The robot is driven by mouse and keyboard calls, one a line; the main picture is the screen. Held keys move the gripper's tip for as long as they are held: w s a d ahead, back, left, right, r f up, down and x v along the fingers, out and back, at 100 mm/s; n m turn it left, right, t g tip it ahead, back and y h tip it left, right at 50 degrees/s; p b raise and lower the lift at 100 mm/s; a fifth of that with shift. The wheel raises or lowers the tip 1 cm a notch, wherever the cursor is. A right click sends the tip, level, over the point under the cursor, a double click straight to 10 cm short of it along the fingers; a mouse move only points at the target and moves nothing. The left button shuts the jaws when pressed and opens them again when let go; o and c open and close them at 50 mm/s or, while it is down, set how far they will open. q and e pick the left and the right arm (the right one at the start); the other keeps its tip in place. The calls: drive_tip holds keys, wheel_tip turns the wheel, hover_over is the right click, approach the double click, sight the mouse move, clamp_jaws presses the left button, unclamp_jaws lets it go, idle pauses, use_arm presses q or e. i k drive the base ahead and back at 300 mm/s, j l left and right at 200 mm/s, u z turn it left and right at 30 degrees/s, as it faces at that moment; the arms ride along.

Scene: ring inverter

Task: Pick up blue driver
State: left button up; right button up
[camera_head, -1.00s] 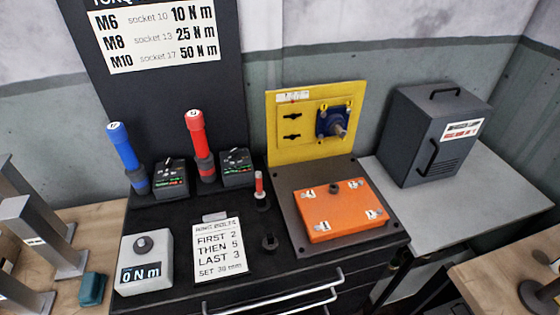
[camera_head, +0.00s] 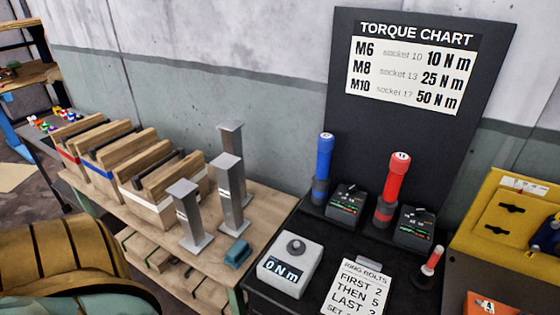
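The blue driver (camera_head: 324,160) stands upright on the black bench, at its back left, in front of the dark torque chart board. It has a blue body and a dark lower part, and its base sits beside a small black dock with green lit marks (camera_head: 347,202). A similar red driver (camera_head: 394,180) stands to its right, beside a second black dock (camera_head: 415,229). Neither of my grippers shows in this view.
A grey torque tester reading 0 N m (camera_head: 290,263) and a ring bolts card (camera_head: 358,290) lie in front of the drivers. A small red-handled tool (camera_head: 432,261) stands at right. Left are metal posts (camera_head: 230,190), a teal block (camera_head: 237,253) and wooden crates (camera_head: 160,186).

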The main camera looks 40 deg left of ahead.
sight(326, 141)
drive_tip(key=u, duration=1.1)
drive_tip(key=z, duration=1.45)
drive_tip(key=u, duration=1.45)
drive_tip(key=j+u, duration=0.15)
drive_tip(key=k+j, duration=0.05)
drive_tip(key=j, duration=0.05)
